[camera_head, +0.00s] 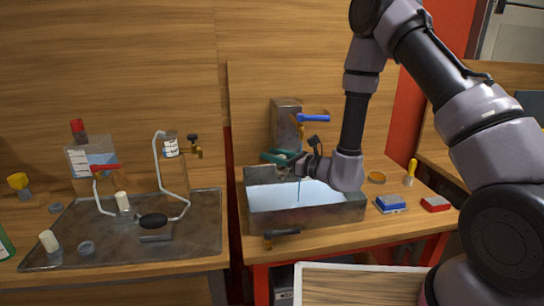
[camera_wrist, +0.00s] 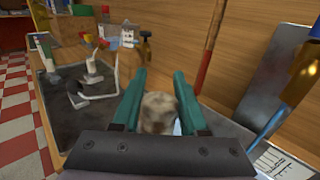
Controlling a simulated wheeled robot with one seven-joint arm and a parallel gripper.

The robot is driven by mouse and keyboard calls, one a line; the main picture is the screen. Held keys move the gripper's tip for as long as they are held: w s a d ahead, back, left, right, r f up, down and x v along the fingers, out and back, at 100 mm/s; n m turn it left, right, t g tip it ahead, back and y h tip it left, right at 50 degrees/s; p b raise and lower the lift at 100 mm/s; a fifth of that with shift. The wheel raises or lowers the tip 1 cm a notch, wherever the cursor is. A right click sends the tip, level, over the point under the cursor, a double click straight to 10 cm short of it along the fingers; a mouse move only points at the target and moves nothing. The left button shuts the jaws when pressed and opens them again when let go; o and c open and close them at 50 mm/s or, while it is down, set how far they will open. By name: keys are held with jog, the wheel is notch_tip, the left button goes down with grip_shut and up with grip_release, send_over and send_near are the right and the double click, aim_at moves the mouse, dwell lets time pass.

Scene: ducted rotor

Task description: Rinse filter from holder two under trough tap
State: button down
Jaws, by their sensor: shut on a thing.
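My gripper (camera_head: 283,157) is over the back left of the metal trough (camera_head: 305,216), close to the tap (camera_head: 312,118) with its blue lever. In the wrist view its green fingers (camera_wrist: 160,103) are shut on a mottled, brownish filter (camera_wrist: 158,114). The filter is hard to make out in the head view. The trough holds pale blue water (camera_head: 285,197). A thin vertical streak (camera_head: 299,190) shows under the gripper, which looks like running water. The spout is partly hidden by my gripper and wrist. I cannot tell which holder is two.
On the left, a dark tray (camera_head: 190,235) holds tubing, a black bulb (camera_head: 153,221), a white cylinder (camera_head: 122,201) and another white cylinder (camera_head: 48,241). A blue block (camera_head: 390,204) and a red block (camera_head: 436,203) lie right of the trough. A dark-handled valve (camera_head: 282,234) projects at the trough's front.

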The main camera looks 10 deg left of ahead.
jog(key=w+d+f, duration=0.1)
jog(key=w+d, duration=0.1)
jog(key=w, duration=0.3)
jog(key=w+d+f, duration=0.1)
jog(key=w+d, duration=0.1)
jog(key=w, duration=0.4)
jog(key=shift+w+d+f, duration=0.15)
jog(key=shift+d+f, duration=0.1)
jog(key=shift+d, duration=0.15)
jog(key=shift+d, duration=0.15)
dwell(0.4)
jog(key=shift+s+d, duration=0.2)
jog(key=shift+d, duration=0.2)
jog(key=shift+a, duration=0.1)
jog(key=shift+w+a, duration=0.25)
jog(key=shift+a, duration=0.2)
jog(key=shift+d, duration=0.15)
jog(key=shift+s+d, duration=0.25)
jog(key=shift+d, duration=0.15)
